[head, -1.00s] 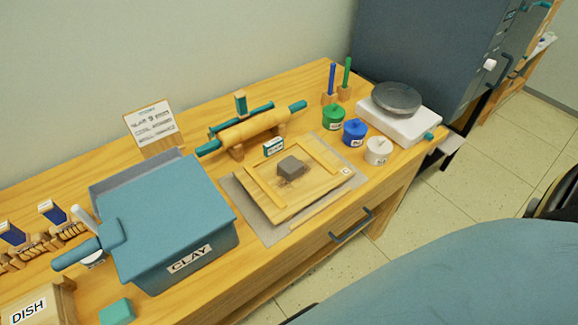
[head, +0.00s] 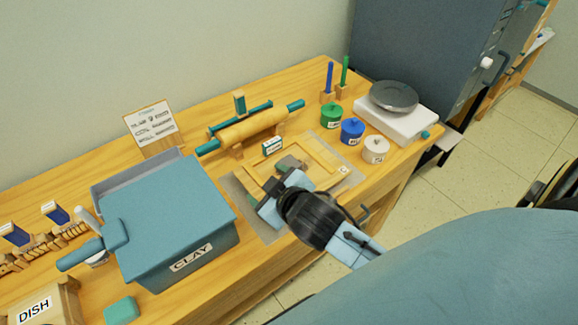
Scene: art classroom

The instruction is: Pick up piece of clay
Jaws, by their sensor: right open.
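The piece of clay (head: 288,163) is a small grey block on the wooden board (head: 322,160) in the middle of the table. It is partly hidden by my right gripper (head: 279,184), which has its fingers over the near side of the board, close to the clay. The gripper is open. I cannot tell whether a finger touches the clay. My left gripper is not in view.
A blue bin labelled CLAY (head: 178,220) stands left of the board. A rolling pin (head: 252,126) on a stand is behind it. Green (head: 331,116), blue (head: 352,131) and white (head: 375,150) jars and a scale (head: 398,112) stand to the right.

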